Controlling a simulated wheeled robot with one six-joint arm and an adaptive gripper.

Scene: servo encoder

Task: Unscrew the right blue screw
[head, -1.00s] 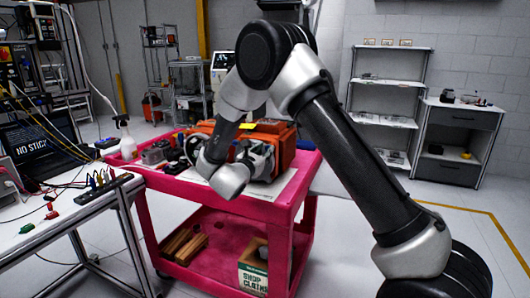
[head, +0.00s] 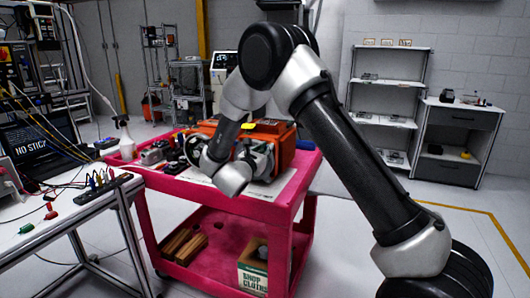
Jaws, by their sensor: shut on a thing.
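The orange unit (head: 305,144) sits on top of the pink cart, partly behind my arm. My gripper (head: 262,162) is at the near side of this unit, below its top edge. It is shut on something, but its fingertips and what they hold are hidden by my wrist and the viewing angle.
The pink cart (head: 305,205) has small dark and grey parts (head: 155,152) on its left and a white spray bottle (head: 125,140) at its left edge. A workbench (head: 60,215) with cables stands at left. Shelves (head: 392,82) stand behind at right.

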